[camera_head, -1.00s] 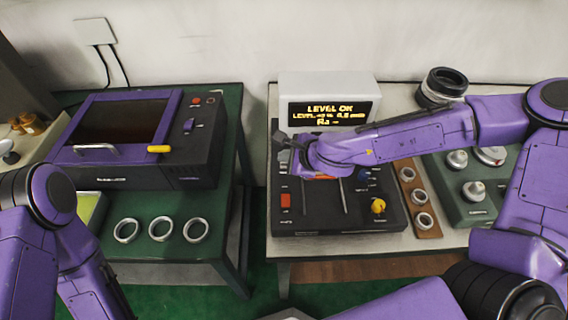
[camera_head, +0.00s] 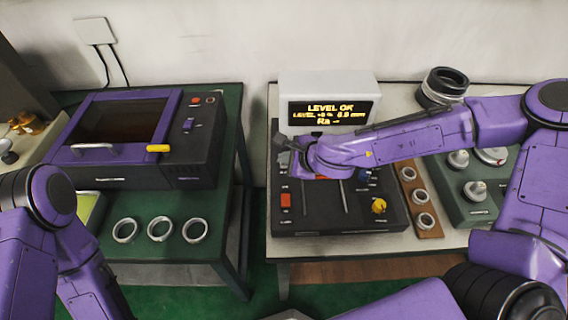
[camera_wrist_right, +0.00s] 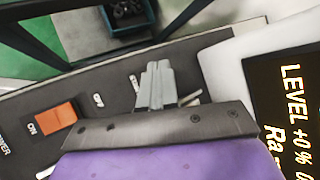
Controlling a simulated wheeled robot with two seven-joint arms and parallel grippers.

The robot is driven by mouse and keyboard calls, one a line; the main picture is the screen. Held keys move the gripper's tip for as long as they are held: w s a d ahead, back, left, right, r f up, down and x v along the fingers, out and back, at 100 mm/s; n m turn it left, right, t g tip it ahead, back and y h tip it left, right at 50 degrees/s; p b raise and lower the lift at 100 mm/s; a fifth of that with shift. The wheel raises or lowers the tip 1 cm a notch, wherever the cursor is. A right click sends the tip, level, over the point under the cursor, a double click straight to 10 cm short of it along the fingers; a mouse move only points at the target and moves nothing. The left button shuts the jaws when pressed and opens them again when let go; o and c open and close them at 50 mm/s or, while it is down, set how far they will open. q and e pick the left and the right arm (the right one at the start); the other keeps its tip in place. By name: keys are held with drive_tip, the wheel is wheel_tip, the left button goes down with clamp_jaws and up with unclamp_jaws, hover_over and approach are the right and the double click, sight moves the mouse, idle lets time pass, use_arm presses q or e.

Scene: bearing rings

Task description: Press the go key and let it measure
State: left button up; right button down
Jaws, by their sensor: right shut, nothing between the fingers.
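The dark measuring unit (camera_head: 300,222) stands on the right table. Its display box (camera_head: 330,92) shows "LEVEL OK", a level line and "Ra --" in yellow. My right gripper (camera_head: 281,142) is low over the unit's left rear, below the display. In the right wrist view its shut, empty fingers (camera_wrist_right: 157,84) point at the panel beside the ON/OFF labels. Whether they touch the panel I cannot tell. No key labelled go is readable; the fingers and wrist hide part of the panel. My left arm shows at the lower left, its gripper out of view.
A wooden strip with rings (camera_head: 430,233) lies to the right. Three rings (camera_head: 160,229) lie on the green left table.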

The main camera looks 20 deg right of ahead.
sight(286, 167)
drive_tip(key=shift+f, duration=0.35)
idle(0.5)
drive_tip(key=shift+r+p, duration=0.55)
drive_tip(key=shift+r, duration=0.25)
wheel_tip(286, 167, up, 5)
drive_tip(key=p, duration=0.4)
drive_tip(key=shift+p, duration=0.4)
drive_tip(key=shift+r, duration=0.1)
